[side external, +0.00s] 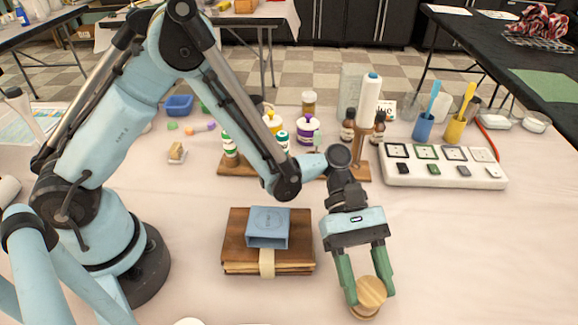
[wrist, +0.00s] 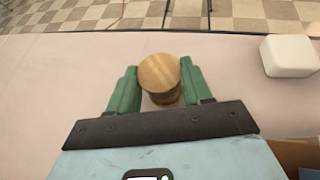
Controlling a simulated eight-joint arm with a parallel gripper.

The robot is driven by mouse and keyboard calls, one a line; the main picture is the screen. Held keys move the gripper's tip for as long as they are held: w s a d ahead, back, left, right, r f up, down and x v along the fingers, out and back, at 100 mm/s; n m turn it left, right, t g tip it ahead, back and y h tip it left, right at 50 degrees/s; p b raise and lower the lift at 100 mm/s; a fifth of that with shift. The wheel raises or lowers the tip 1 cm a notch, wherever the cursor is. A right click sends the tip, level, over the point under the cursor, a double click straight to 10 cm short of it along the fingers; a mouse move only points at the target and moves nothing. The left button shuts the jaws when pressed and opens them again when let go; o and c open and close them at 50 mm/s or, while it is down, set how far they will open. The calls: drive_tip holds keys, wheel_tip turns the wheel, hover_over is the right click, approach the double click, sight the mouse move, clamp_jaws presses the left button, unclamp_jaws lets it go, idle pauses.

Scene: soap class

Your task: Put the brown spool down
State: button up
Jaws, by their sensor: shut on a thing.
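The brown spool (side external: 369,293) is a light wooden, round piece between the green fingers of my gripper (side external: 368,285) in the side external view. My gripper is shut on it, near the front of the table. In the wrist view the spool (wrist: 159,76) shows its round flat end, with a narrower, darker part below. The green fingers (wrist: 157,90) flank it on both sides. I cannot tell whether the spool's underside touches the table.
A brown wooden box (side external: 235,245) with a blue holder (side external: 268,226) on top stands left of my gripper. A white switch panel (side external: 440,167) and bottles stand farther back. A white block (wrist: 289,55) lies right in the wrist view. Table around the spool is bare.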

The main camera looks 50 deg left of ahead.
drive_tip(key=shift+f, duration=0.35)
drive_tip(key=o, duration=1)
drive_tip(key=shift+f, duration=0.1)
